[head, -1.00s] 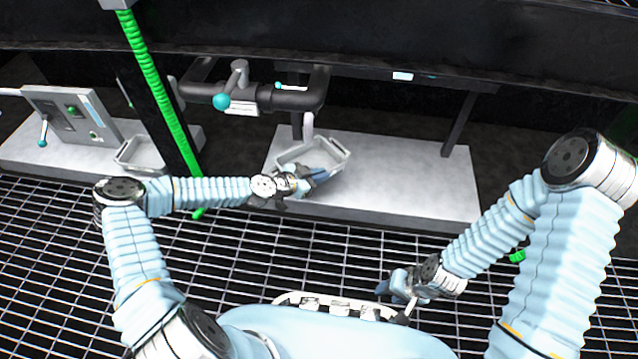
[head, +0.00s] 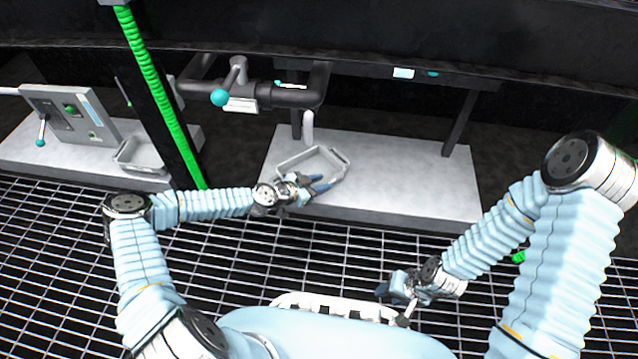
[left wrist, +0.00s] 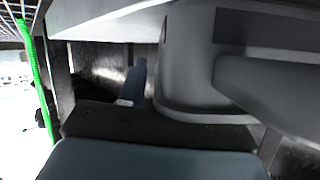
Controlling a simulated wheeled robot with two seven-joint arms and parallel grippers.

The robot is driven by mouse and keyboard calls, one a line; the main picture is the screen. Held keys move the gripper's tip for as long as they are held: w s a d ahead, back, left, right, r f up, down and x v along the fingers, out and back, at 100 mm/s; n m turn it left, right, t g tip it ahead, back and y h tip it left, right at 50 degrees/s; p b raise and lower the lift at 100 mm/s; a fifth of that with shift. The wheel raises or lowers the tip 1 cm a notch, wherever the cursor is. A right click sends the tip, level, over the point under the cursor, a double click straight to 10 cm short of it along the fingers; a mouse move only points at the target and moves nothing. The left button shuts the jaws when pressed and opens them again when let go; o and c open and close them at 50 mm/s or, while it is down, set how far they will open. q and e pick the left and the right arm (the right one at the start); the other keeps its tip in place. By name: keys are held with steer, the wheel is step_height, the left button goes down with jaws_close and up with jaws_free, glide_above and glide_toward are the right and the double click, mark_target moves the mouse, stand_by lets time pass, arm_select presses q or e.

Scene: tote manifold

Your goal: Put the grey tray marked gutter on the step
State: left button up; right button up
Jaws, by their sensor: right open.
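A grey open tray (head: 283,168) appears to rest on the pale grey step (head: 415,180), below the pipe's spout. Any marking on it is too small to read. My left gripper (head: 320,184) is at the tray's near right side, its two blue fingers apart. In the left wrist view a blue finger (left wrist: 137,82) shows beside a large grey shape that I cannot identify for certain. My right gripper (head: 384,291) is open and empty above the grating, close to my body.
A second grey tray (head: 140,155) stands on the left ledge beside a control panel (head: 72,115). A green hose (head: 158,90) runs down between the ledges. A dark pipe with a teal-knobbed valve (head: 220,97) crosses above the step. The step's right half is clear.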

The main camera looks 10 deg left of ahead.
arm_select(q)
steer(key=shift+r, duration=0.1)
steer(key=p+v, duration=0.2)
steer(key=v, duration=0.9)
steer(key=s+d+f+n+g, duration=0.4)
steer(key=s+d+g, duration=0.3)
steer(key=s+d, duration=0.5)
steer(key=s+a+f+n+g+y, duration=0.1)
steer(key=s+a+n+g+y, duration=0.1)
steer(key=s+a+n+y, duration=0.3)
steer(key=s+a+n, duration=0.1)
steer(key=s+n, duration=0.2)
steer(key=s, duration=0.2)
steer(key=shift+a+f, duration=0.2)
steer(key=shift+a, duration=0.05)
steer(key=shift+c, duration=0.5)
